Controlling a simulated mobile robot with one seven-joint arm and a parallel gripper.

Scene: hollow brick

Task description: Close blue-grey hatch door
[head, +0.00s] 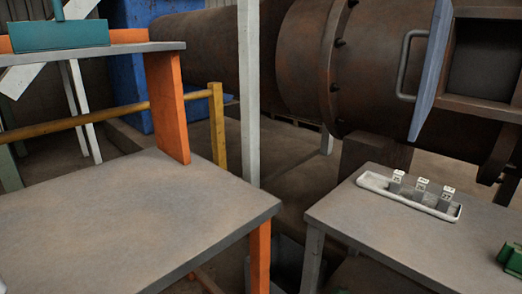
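The blue-grey hatch door (433,70) is at the upper right of the head view, seen almost edge-on. It stands open, swung out from a rusty brown square frame (474,106) with a dark opening. A grey bar handle (404,68) sticks out from the left face of the door. The top of the door is cut off by the picture edge. My gripper is not in view.
A grey table (130,215) with an orange upright fills the left front. Another grey table (390,235) below the door bears a white tray (372,182) with labelled blocks and a green object (512,258). A pale post (249,95) stands between. Large rusty pipes lie behind.

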